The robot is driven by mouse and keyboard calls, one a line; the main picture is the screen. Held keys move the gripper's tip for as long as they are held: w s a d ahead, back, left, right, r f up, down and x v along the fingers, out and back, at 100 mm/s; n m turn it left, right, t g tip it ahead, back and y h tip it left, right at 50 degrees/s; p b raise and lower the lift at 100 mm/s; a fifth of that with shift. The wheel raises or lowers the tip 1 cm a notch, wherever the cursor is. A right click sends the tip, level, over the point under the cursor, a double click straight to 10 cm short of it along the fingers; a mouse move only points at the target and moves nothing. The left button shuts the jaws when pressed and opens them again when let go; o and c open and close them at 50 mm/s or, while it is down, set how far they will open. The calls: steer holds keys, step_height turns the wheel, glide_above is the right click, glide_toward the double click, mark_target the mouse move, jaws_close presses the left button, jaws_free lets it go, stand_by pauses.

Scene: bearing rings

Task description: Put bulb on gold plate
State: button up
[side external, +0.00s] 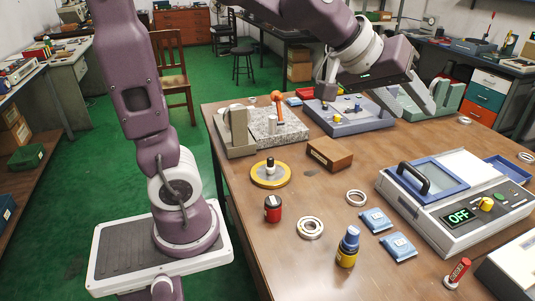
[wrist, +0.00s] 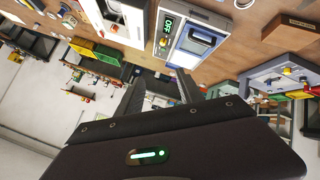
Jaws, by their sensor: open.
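A round gold plate (side external: 263,182) lies flat on the near left part of the wooden table. A small upright piece, dark on top and pale below (side external: 270,166), stands at its middle; I cannot tell if it is the bulb. No other thing shows clearly as a bulb. My gripper (side external: 411,110) is open and empty above the far right part of the table, far from the gold plate. Its two spread fingers also show in the wrist view (wrist: 160,88), with nothing between them. The gold plate is not in the wrist view.
A wooden block (side external: 330,154), a red jar (side external: 272,209), metal rings (side external: 310,228) and a blue-capped bottle (side external: 348,246) surround the plate's right and front. A machine with an OFF display (side external: 455,200) stands at right. A blue-grey tray (side external: 350,127) is at the back.

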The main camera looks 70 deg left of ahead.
steer(key=s+a+f+m+g, duration=0.1)
steer(key=s+f+m+g, duration=0.1)
steer(key=s, duration=1)
steer(key=s+a+f+m+g+y, duration=0.1)
steer(key=s+f+m+g, duration=0.1)
steer(key=s, duration=1)
step_height(320, 180, down, 3)
steer(key=shift+a+r+m+y, duration=0.2)
steer(key=shift+a+m+y, duration=0.15)
steer(key=shift+m, duration=0.45)
